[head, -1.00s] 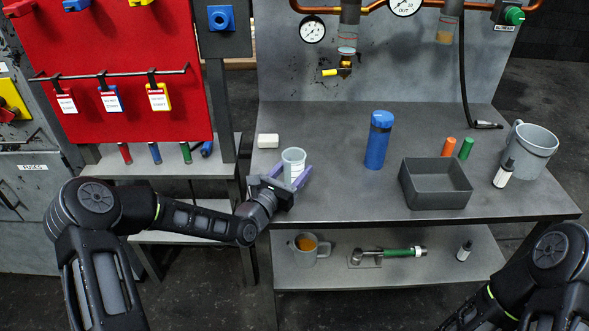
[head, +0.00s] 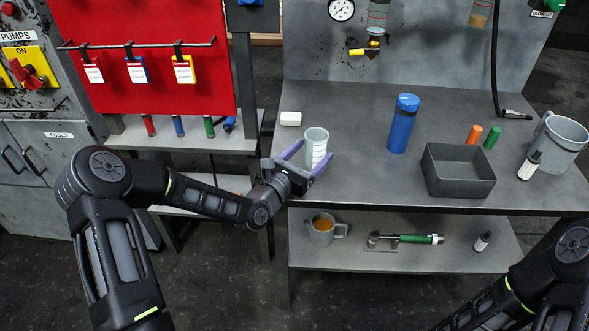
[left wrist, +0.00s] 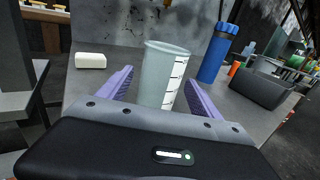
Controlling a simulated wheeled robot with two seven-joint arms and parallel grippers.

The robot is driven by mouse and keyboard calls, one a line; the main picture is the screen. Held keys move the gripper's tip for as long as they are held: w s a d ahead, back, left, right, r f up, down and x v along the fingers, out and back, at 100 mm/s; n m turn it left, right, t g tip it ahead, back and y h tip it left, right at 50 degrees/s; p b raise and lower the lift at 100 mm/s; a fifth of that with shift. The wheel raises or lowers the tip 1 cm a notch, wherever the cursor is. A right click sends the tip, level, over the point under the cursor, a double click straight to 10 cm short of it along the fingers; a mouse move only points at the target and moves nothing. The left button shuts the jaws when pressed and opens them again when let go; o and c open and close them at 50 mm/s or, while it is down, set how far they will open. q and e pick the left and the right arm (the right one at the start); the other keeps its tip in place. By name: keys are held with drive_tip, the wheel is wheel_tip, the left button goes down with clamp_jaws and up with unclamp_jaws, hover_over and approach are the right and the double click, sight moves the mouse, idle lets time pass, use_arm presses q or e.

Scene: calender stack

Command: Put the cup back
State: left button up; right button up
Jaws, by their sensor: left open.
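A translucent pale cup (head: 316,147) with measuring marks stands upright on the grey bench top near its left end. It also shows in the left wrist view (left wrist: 163,75). My left gripper (head: 306,160) has purple fingers spread apart. In the left wrist view, the cup stands just beyond the gripper (left wrist: 160,95), in line with the gap between the fingers, and clear space shows beside it. The fingers do not grip it. In the head view only part of my right arm shows at the lower right; its gripper is out of view.
A white block (head: 290,118) lies behind the cup. A blue bottle (head: 402,124), a grey open box (head: 458,172), orange and green cylinders and a large grey mug (head: 562,143) stand to the right. The lower shelf holds an orange-filled mug (head: 322,230) and a green-handled tool (head: 415,238).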

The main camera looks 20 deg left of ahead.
use_arm(q)
drive_tip(key=v, duration=0.9)
drive_tip(key=shift+s, duration=0.2)
